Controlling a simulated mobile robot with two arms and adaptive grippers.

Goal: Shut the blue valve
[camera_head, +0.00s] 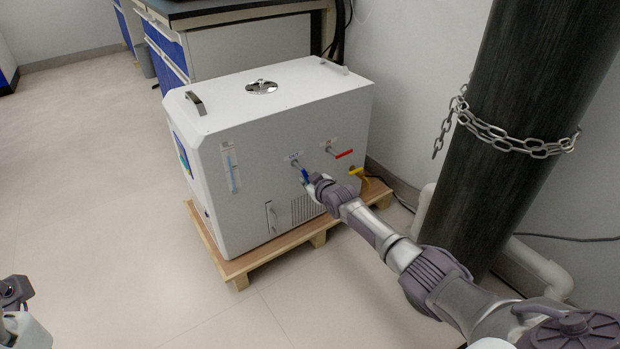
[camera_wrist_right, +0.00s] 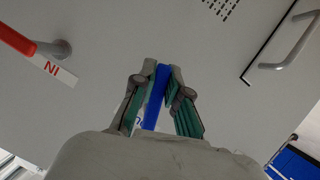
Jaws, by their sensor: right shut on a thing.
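The blue valve (camera_head: 304,173) is on the side of the white distiller box (camera_head: 258,140), below a small label. Its blue handle hangs downward from its stub and tilts slightly right. My right gripper (camera_head: 309,180) reaches it from the lower right. In the right wrist view, the blue handle (camera_wrist_right: 155,97) stands between the two green-padded fingers of my right gripper (camera_wrist_right: 163,73), which are shut on it. Part of the handle is hidden by the fingers. My left gripper (camera_head: 14,293) shows only in part at the lower left edge, far from the box.
A red valve (camera_head: 344,154) and a yellow valve (camera_head: 357,171) sit right of the blue one. The box stands on a wooden pallet (camera_head: 240,268). A dark cylinder (camera_head: 520,110) with a chain (camera_head: 500,137) stands close to my right arm. The floor at left is clear.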

